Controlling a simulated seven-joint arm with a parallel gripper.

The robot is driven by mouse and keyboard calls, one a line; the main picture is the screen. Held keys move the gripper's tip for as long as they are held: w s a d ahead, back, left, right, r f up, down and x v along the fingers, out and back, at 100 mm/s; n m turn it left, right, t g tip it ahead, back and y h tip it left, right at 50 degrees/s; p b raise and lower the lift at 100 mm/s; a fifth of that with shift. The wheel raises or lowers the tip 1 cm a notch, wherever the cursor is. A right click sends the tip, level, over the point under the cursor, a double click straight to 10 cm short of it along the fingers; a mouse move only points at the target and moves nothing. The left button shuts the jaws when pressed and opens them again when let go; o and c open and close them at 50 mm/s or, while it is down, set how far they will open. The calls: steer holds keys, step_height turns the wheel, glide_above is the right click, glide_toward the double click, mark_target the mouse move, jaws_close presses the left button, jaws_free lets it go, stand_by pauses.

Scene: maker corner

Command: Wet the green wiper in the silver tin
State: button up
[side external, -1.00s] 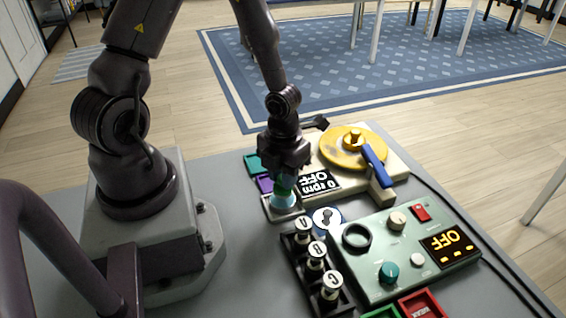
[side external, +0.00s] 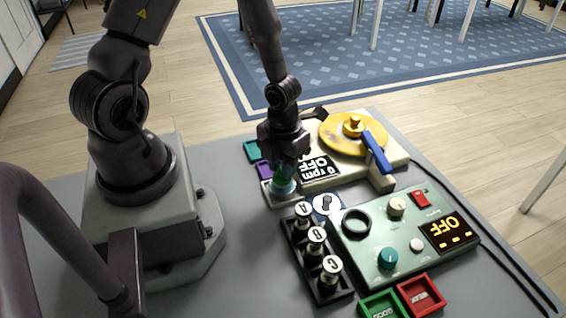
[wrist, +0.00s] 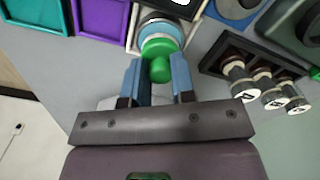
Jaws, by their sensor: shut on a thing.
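My gripper (side external: 286,165) points down and is shut on the green wiper (wrist: 162,58), whose green knob sits between the two blue fingers in the wrist view. The wiper's pale blue round base (side external: 284,188) is below the fingers. It is directly at the silver tin (side external: 283,203), a small pale square-edged container, and hides most of its inside. The tin's edge also shows beyond the wiper in the wrist view (wrist: 133,33). I cannot tell whether the wiper's base touches the bottom.
A purple tray (side external: 264,169) and a teal tray (side external: 252,151) stand behind the tin. A black rack (side external: 322,287) with pegs A, B and C is close in front. The turntable unit (side external: 393,165) and green control panel (side external: 357,270), both reading OFF, stand to the right.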

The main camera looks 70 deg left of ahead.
steer(key=shift+f, duration=0.55)
stand_by(1.1)
steer(key=shift+r, duration=3.55)
